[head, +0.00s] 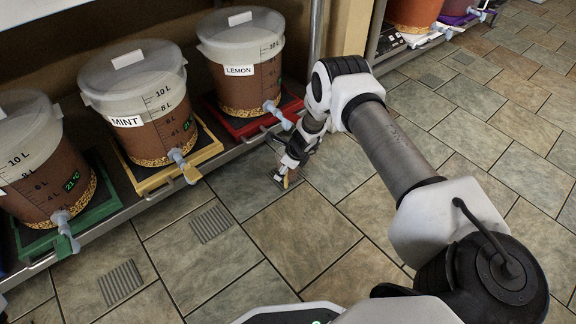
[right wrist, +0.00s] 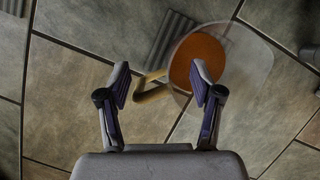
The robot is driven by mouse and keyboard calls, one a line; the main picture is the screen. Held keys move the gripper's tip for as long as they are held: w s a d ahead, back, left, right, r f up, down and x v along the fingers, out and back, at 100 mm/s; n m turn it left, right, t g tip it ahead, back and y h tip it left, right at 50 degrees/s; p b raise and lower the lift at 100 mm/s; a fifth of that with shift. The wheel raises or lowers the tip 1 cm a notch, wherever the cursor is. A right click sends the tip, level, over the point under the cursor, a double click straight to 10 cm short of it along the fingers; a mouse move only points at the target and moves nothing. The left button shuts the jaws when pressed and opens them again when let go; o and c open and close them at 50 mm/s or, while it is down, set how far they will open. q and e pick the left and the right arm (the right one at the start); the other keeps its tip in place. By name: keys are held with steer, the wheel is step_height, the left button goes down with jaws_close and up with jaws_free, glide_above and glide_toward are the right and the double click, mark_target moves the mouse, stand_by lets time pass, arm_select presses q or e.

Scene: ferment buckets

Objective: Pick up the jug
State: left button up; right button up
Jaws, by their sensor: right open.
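The jug (right wrist: 198,58) is a clear round vessel with orange-brown contents, seen from above in the right wrist view. Its tan handle (right wrist: 152,92) reaches between the two fingers of my right gripper (right wrist: 160,78), which is open around it. In the head view, my right gripper (head: 287,172) is low in front of the lemon bucket, and the jug is mostly hidden there. I cannot tell whether the fingers touch the handle. My left gripper is not in view.
The lemon bucket (head: 240,85) and mint bucket (head: 155,120) stand on a low shelf, with taps over its front edge. Another bucket (head: 35,190) stands at the left on a green tray (head: 100,205). The tiled floor (head: 240,260) is clear apart from drain grates (head: 210,224).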

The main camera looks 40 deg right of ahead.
jaws_close()
steer(key=shift+s, duration=0.1)
